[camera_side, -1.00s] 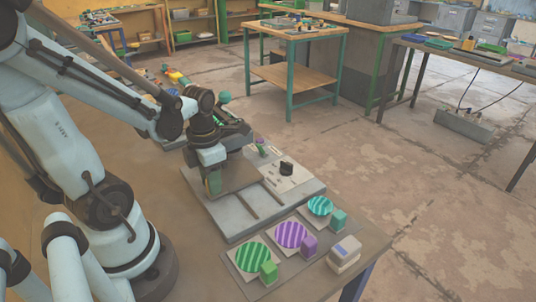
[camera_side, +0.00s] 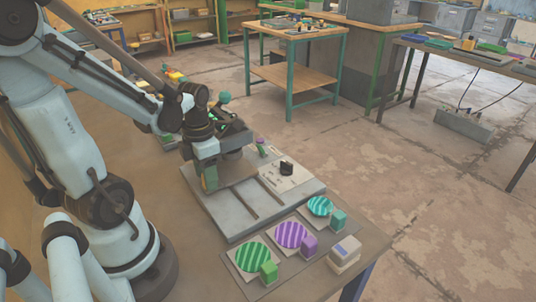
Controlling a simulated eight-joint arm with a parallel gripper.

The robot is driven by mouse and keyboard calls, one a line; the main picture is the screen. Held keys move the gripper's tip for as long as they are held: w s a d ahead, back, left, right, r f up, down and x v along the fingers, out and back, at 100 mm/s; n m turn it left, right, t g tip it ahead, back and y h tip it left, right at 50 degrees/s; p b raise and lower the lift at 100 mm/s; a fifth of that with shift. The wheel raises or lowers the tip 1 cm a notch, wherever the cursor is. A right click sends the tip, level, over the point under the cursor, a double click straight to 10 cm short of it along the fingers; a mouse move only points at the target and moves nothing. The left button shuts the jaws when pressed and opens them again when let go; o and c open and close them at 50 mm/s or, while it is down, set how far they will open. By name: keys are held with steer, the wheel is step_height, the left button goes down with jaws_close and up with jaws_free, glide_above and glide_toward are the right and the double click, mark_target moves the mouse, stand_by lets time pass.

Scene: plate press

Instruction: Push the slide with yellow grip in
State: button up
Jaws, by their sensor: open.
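The plate press has a grey base (camera_side: 237,224) on the table, with dark rails and a pale panel (camera_side: 290,178) carrying a black knob (camera_side: 286,168). My gripper (camera_side: 208,178) is low over the left end of this base, with its fingers pointing down. It is open, though the gap between the fingers is hard to see. A brownish plate (camera_side: 235,178) lies beside it, partly hidden by my gripper. I cannot make out a slide with a yellow grip. A small yellow thing (camera_side: 174,73) shows behind my arm, but I cannot tell what it is.
At the front are a green striped disc (camera_side: 252,257), a purple striped disc (camera_side: 291,235) and a teal striped disc (camera_side: 319,206), each beside a matching block. A pale box (camera_side: 344,253) stands at the table's right edge. A small purple-and-green item (camera_side: 261,148) is behind the press.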

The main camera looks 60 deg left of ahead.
steer(key=shift+r, duration=0.1)
step_height(320, 180, up, 12)
stand_by(0.8)
steer(key=w+d+f+m+t, duration=0.1)
steer(key=d+m, duration=0.3)
steer(key=m, duration=0.8)
steer(key=w+d+m+t, duration=0.3)
steer(key=w+d+m, duration=0.1)
steer(key=m, duration=0.8)
steer(key=w+d+f+m+t, duration=0.1)
steer(key=w+d+m+t, duration=0.2)
steer(key=m, duration=0.9)
steer(key=shift+d+f, duration=0.35)
steer(key=shift+d, duration=0.2)
steer(key=shift+s, duration=0.1)
